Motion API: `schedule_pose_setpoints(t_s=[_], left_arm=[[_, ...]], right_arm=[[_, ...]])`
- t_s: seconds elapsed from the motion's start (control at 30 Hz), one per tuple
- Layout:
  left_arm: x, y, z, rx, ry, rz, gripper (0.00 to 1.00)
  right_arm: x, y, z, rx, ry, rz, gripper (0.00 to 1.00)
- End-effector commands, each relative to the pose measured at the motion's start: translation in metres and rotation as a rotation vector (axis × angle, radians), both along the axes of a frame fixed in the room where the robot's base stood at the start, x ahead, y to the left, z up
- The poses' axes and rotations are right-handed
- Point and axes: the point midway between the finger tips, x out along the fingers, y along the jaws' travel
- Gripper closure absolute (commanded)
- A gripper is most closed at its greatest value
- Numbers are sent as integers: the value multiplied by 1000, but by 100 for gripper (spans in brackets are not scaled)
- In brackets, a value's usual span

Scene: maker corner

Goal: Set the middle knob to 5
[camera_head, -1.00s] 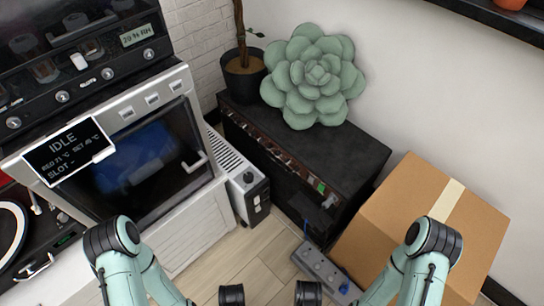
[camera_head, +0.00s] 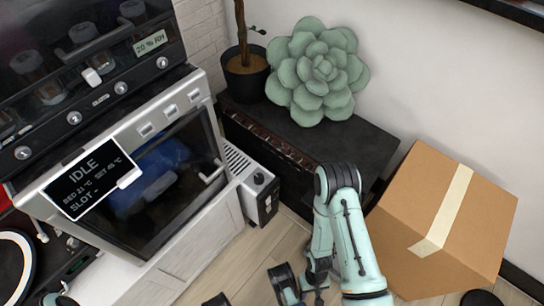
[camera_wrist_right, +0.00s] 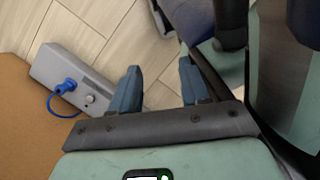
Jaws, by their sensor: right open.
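A dark control panel on the machine at the left of the head view carries a slanted row of several round silver knobs, among them one at the lower left (camera_head: 22,153), one in mid-row (camera_head: 74,118), one further right (camera_head: 120,88) and one at the right end (camera_head: 162,62). Their settings are too small to read. My right gripper (camera_wrist_right: 157,88) is open and empty in the right wrist view, above the floor. In the head view my right arm reaches in low, well right of the panel and apart from it. My left gripper is out of frame.
An oven-like front (camera_head: 160,175) with an "IDLE" display (camera_head: 92,180) sits below the panel. A white heater (camera_head: 250,185), a black cabinet (camera_head: 345,145) with a succulent (camera_head: 318,72), and a cardboard box (camera_head: 415,225) stand to the right.

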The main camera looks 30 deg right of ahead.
Motion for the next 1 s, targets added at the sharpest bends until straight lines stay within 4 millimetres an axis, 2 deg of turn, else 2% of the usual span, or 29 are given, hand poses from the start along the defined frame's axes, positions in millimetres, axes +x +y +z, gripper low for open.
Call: schedule_pose_setpoints(t_s=[0.17, 0.27, 0.37, 0.4, 0.47, 0.5, 0.6, 0.7, 0.83, 0.9, 1.0], left_arm=[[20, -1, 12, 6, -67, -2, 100], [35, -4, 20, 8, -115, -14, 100], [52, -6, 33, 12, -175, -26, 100], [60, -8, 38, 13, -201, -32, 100], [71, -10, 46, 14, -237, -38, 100], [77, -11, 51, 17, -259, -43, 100], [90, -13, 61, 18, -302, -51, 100], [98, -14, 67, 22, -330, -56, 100], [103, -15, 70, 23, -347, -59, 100], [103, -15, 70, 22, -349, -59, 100], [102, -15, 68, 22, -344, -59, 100]], right_arm=[[9, -10, -5, -22, 141, 341, 54], [28, -32, 0, -125, 242, 592, 54], [79, -63, 21, -351, 334, 881, 54], [110, -73, 36, -480, 356, 993, 54], [165, -78, 67, -702, 365, 1140, 54], [201, -74, 90, -855, 354, 1216, 54], [271, -48, 146, -1176, 294, 1325, 54], [313, -17, 190, -1407, 222, 1367, 54], [337, 9, 222, -1565, 158, 1378, 54], [343, 13, 229, -1599, 144, 1378, 54], [347, 7, 230, -1607, 142, 1375, 54]])
